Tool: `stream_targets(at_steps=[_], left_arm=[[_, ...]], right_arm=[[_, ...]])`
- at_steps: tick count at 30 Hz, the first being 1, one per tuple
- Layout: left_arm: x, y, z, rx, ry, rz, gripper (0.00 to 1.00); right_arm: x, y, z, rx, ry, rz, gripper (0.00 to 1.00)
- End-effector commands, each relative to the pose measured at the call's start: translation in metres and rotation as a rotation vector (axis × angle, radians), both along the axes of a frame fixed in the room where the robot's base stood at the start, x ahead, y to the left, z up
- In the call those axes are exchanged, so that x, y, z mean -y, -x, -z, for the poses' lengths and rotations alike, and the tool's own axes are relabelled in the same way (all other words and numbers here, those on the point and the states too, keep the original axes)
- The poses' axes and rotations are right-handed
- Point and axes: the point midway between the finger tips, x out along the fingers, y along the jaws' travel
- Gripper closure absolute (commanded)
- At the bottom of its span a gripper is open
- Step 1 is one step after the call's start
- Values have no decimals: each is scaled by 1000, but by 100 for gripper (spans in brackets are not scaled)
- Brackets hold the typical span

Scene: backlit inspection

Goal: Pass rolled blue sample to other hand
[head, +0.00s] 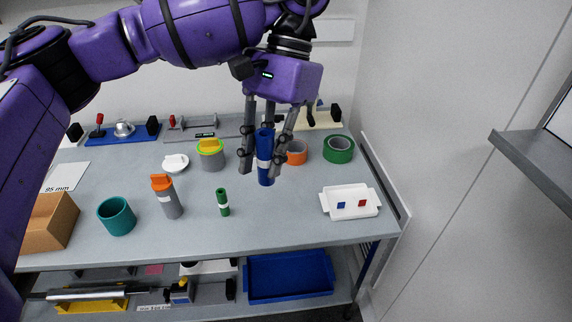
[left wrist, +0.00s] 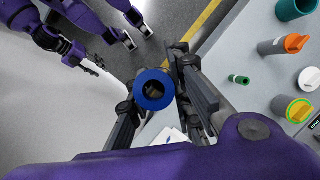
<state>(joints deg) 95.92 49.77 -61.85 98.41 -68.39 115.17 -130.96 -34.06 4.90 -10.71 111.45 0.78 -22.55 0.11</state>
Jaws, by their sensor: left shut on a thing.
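The rolled blue sample (head: 266,145) is a dark blue tube with a white band, nearly upright in the head view. My left gripper (head: 262,165) points down and is shut on it, with fingers on both sides. The tube seems to be above the table. In the left wrist view the sample (left wrist: 154,90) shows end-on as a blue ring with a dark hole, between the fingers of the left gripper (left wrist: 158,100). My right gripper (left wrist: 90,66) is small at the upper left of that view, apart from the sample; its jaw state is unclear. It is not in the head view.
The grey table (head: 285,220) holds a green-banded roll (head: 223,203), an orange-capped grey container (head: 167,197), a teal cup (head: 117,216), an orange ring (head: 297,153), a green ring (head: 338,150) and a white tray (head: 336,211). A grey ledge (head: 532,168) juts in at right. The front middle is clear.

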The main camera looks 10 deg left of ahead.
Motion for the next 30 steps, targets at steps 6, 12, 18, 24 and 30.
stream_targets(at_steps=[6,12,18,24,30], left_arm=[[1,-1,-9,-1,1,-90,98],[32,-30,-9,-4,1,-221,98],[63,-61,-9,-3,0,-365,98],[79,-78,-9,-1,0,-444,98],[83,-82,-9,0,-1,-463,98]], right_arm=[[0,1,0,-1,0,0,60],[1,6,2,-10,1,2,60],[3,12,4,-19,5,1,60],[4,11,4,-19,8,-2,60],[4,7,3,-12,8,-4,60]])
